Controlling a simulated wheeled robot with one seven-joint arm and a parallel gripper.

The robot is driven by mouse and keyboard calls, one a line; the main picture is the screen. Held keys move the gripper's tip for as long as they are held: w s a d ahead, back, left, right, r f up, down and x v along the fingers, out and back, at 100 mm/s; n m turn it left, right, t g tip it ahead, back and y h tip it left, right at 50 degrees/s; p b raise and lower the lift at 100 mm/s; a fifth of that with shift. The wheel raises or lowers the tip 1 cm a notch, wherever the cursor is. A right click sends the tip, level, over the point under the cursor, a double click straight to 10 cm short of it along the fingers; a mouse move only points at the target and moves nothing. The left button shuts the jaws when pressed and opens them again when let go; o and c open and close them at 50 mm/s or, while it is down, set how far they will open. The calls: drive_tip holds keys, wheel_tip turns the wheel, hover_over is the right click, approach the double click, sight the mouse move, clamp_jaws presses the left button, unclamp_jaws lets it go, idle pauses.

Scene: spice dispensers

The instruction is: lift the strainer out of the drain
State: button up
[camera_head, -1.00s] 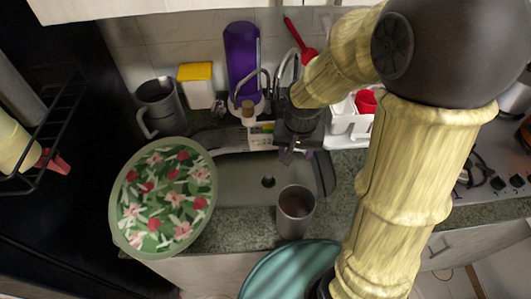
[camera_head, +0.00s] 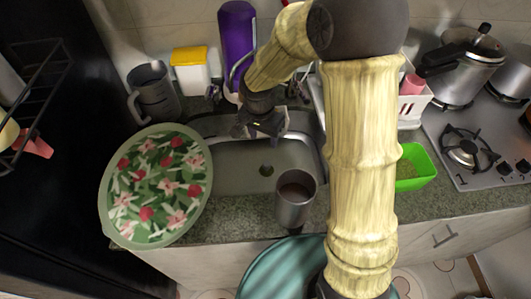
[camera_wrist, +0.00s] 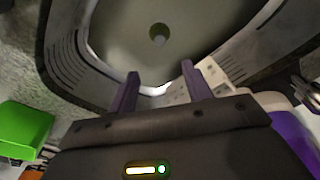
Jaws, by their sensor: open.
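The strainer (camera_head: 266,170) shows as a small dark round spot at the drain in the floor of the grey metal sink (camera_head: 235,178). It also shows in the wrist view (camera_wrist: 159,33), top centre, as a dark disc with a greenish middle; its details are too small to tell. My gripper (camera_head: 262,132) hangs over the back part of the sink, apart from the strainer. In the wrist view its two fingers (camera_wrist: 160,71) are spread with nothing between them, and the strainer lies beyond the fingertips.
A grey cup (camera_head: 295,205) stands at the sink's front edge. A floral oval tray (camera_head: 155,185) is on the left. A dark mug (camera_head: 150,90), a yellow-lidded box (camera_head: 190,72) and a purple bottle (camera_head: 236,45) stand behind. A green container (camera_head: 415,168) is right of the sink.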

sight(267, 163)
drive_tip(key=f, duration=0.5)
drive_tip(key=w+f, duration=0.1)
drive_tip(key=f, duration=0.4)
drive_tip(key=d+f+b, duration=0.1)
drive_tip(key=f, duration=0.5)
drive_tip(key=shift+w, duration=0.35)
drive_tip(key=shift+c, duration=0.4)
drive_tip(key=c, duration=1)
drive_tip(key=shift+o, duration=0.8)
drive_tip(key=shift+c, duration=0.5)
drive_tip(key=shift+r+p, duration=0.9)
drive_tip(key=shift+r, duration=0.25)
drive_tip(key=shift+r+p, duration=1.4)
drive_tip(key=shift+r, duration=0.6)
